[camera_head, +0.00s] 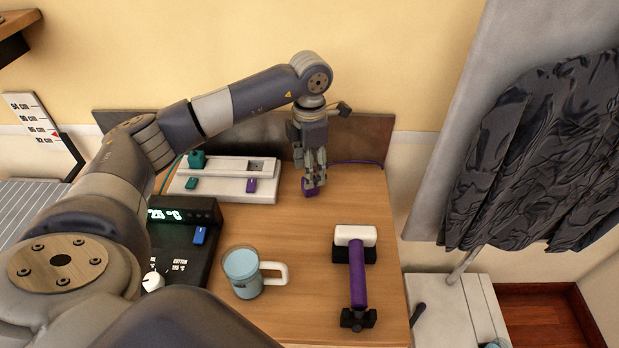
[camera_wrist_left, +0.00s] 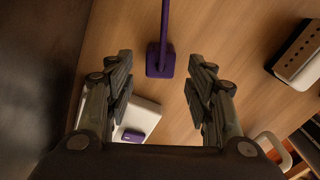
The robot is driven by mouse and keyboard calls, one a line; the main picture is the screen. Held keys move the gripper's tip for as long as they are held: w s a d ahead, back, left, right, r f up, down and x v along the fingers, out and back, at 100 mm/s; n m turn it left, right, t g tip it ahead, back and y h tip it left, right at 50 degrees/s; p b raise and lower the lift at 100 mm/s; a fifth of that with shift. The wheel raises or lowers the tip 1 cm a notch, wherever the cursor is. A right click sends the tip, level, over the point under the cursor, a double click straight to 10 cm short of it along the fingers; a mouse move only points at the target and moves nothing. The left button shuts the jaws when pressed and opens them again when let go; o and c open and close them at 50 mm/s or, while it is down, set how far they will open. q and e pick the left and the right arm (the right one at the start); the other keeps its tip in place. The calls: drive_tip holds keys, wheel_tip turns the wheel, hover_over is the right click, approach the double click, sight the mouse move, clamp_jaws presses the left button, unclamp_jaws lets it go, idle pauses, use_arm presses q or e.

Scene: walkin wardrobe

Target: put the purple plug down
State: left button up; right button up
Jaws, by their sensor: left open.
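The purple plug (camera_head: 312,188) is at my left gripper's fingertips, over the back of the wooden table. In the left wrist view the plug (camera_wrist_left: 160,60) sits between the two fingertips, with gaps on both sides, and its purple cord runs away from it. My left gripper (camera_head: 311,178) points down and is open. I cannot tell whether the plug touches the tabletop. The white socket strip (camera_head: 225,193) lies just left of the gripper, with a teal plug (camera_head: 197,160), a teal switch and a purple switch (camera_head: 251,185). My right gripper is not in view.
A mug (camera_head: 243,272) stands mid-table, beside a black control box (camera_head: 178,240) with a lit display. A purple-handled tool (camera_head: 357,270) lies at the right. A dark board (camera_head: 365,138) borders the back. Bare tabletop (camera_head: 300,225) lies in front of the gripper.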

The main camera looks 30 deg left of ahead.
use_arm(q)
wheel_tip(320, 180, up, 9)
drive_tip(key=b, duration=0.1)
drive_tip(key=shift+f, duration=0.2)
idle(0.4)
